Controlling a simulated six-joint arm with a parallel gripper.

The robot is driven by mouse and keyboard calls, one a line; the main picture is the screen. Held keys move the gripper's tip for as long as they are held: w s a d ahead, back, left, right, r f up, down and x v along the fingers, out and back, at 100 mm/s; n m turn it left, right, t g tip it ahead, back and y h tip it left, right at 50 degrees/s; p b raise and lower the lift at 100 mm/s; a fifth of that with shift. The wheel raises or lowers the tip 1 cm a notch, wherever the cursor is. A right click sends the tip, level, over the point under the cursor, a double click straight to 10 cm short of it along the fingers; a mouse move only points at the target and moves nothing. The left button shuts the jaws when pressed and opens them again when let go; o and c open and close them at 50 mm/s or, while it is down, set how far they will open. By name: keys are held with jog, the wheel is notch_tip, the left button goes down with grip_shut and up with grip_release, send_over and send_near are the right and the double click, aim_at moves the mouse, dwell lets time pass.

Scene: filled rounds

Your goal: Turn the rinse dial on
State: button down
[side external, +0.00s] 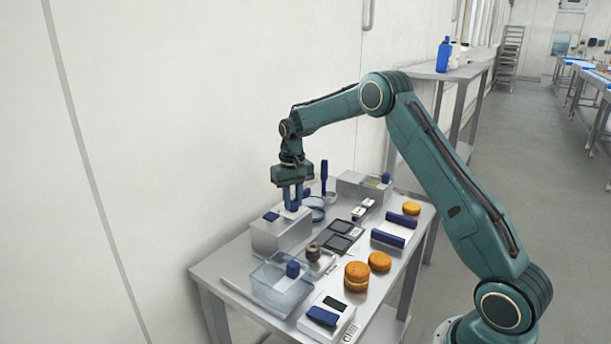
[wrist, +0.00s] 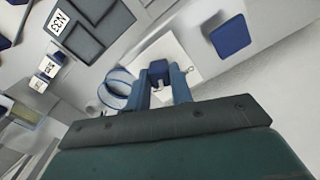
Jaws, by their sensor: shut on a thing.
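The rinse dial appears to be the small dark blue knob (wrist: 158,68) on a white plate (wrist: 180,52) in the wrist view. The plate sits on top of a grey metal box (side external: 281,236) at the back left of the table. My gripper (side external: 292,205) points down over the box, and its blue fingers (wrist: 160,82) are shut on the knob from both sides. The fingers hide most of the knob in the side view. No label shows which way it is turned.
A second blue block (wrist: 231,36) sits on the same box beside the plate. A clear tub (side external: 281,286), round orange cakes (side external: 357,276) and a blue-ended roller piece (side external: 388,239) stand on the table (side external: 237,268). A wall is close behind. A tall blue item (side external: 324,176) stands right of my gripper.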

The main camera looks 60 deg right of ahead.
aim_at(293, 201)
jog(key=shift+r+m, duration=0.1)
jog(key=shift+m, duration=1.9)
jog(key=c, duration=1.2)
grip_release()
jog(key=shift+c, duration=0.2)
jog(key=shift+r, duration=0.1)
notch_tip(293, 201, up, 14)
jog(key=shift+f, duration=0.2)
